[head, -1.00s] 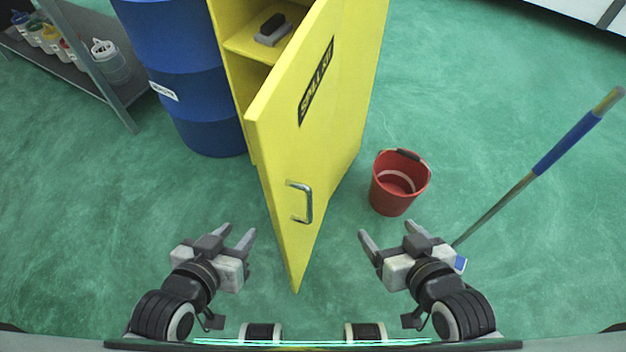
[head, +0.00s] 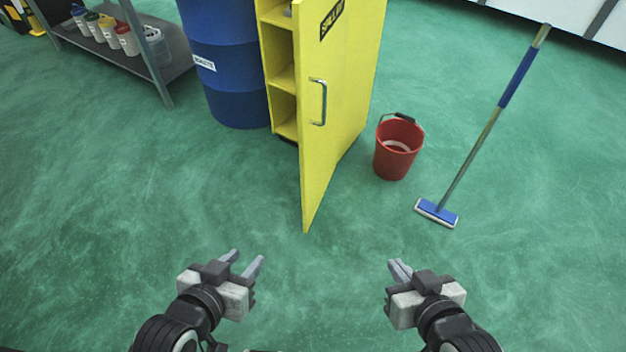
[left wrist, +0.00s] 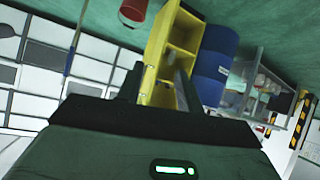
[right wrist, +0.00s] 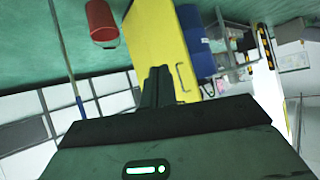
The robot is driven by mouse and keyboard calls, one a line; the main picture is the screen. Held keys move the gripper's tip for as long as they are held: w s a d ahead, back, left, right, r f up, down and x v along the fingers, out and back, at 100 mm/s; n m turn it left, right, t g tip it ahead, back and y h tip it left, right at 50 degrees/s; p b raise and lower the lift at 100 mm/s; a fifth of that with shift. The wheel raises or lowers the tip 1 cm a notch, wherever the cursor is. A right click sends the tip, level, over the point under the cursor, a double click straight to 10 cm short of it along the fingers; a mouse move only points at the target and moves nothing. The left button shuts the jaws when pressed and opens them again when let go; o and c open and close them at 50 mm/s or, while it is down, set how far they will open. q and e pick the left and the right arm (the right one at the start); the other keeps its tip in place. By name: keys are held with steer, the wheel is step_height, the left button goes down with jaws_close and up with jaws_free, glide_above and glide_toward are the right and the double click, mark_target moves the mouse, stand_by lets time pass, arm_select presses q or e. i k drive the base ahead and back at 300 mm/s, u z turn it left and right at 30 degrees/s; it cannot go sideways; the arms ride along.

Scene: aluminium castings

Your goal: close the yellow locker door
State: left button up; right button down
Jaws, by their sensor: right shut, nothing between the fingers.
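The yellow locker (head: 279,75) stands at the top middle of the head view. Its yellow door (head: 340,110) is swung open toward me, with a metal handle (head: 318,102) and a dark label on its face. Shelves show to the left of the door. The locker is also in the left wrist view (left wrist: 170,60) and the right wrist view (right wrist: 157,45). My left gripper (head: 246,262) is open and empty, short of the door and to its left. My right gripper (head: 400,270) is shut with nothing in it, short of the door and to its right. Neither touches the door.
A red bucket (head: 397,150) stands on the floor right of the door. A blue-headed mop (head: 437,212) stands tilted further right. A blue drum (head: 235,95) is left of the locker, and a shelf rack (head: 110,45) with bottles is beyond it. The floor before the door is clear.

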mark_target(321, 27)
steer(key=u, duration=0.65)
steer(key=i, duration=1.05)
steer(key=z, duration=0.5)
